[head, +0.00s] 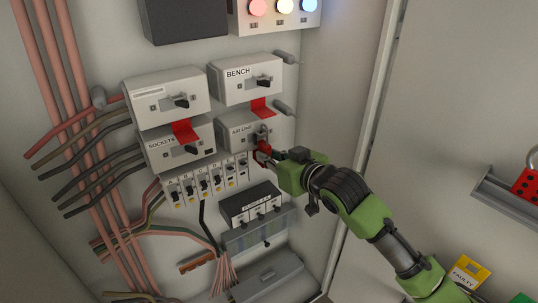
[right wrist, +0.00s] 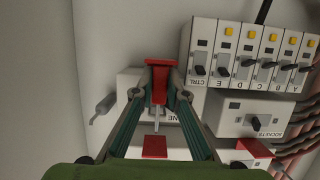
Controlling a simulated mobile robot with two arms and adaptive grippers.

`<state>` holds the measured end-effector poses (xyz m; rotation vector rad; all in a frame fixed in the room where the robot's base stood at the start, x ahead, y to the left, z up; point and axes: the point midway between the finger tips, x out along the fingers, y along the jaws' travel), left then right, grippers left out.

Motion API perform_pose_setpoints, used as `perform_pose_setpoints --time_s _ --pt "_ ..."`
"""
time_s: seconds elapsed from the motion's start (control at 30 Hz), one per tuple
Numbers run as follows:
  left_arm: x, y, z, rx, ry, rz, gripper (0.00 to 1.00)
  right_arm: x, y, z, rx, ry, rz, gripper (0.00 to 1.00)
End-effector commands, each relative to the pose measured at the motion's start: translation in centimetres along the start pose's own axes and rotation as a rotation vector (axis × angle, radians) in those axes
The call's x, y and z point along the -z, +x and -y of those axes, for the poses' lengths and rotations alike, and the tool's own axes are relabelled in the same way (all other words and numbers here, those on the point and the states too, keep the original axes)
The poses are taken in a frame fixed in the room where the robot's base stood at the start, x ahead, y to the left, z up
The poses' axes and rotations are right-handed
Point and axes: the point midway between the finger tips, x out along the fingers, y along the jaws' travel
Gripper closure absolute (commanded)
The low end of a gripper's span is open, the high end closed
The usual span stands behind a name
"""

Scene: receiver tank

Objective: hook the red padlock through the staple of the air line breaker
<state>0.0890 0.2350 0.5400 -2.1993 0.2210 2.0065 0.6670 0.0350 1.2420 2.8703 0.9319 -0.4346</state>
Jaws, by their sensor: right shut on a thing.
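The air line breaker (head: 236,132) is a pale grey box at the lower right of the breaker group. Its face also shows upside down in the right wrist view (right wrist: 130,80), partly behind my fingers. My right gripper (head: 267,152) is shut on the red padlock (head: 261,147), at the lower right of that breaker's face. In the right wrist view the padlock (right wrist: 159,82) sits between the fingertips, its thin grey shackle pointing towards the breaker. The staple is too small and covered to make out. I cannot tell whether the shackle passes through it. My left gripper is not in view.
The bench breaker (head: 231,92) is above and the sockets breaker (head: 165,150) is to the left. Red flaps (head: 186,130) hang between the boxes. A row of small switches (head: 205,182) lies below. The cabinet's side wall (head: 325,120) is close on the right.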

Motion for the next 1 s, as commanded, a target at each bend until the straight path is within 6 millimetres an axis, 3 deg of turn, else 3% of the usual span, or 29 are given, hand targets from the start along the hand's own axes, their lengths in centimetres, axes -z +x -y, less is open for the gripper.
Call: perform_pose_setpoints --time_s 0.2,0.23,0.3,0.73,0.87,1.0 --pt "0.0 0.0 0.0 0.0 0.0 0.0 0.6 0.1 0.0 0.0 0.0 0.0 -0.001 1.0" --pt "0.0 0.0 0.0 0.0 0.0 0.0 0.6 0.1 0.0 0.0 0.0 0.0 -0.001 0.84" --pt "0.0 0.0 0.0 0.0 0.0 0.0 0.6 0.1 0.0 0.0 0.0 0.0 -0.001 0.67" --pt "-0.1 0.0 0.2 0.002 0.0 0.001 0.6 0.0 -0.5 0.0 0.0 0.0 0.0 0.67" --pt "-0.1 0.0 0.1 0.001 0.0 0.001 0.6 -0.1 -2.2 0.0 0.0 -0.001 0.0 0.67" --pt "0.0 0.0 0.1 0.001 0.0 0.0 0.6 -0.1 -5.2 -0.1 -0.001 -0.002 0.0 0.67"
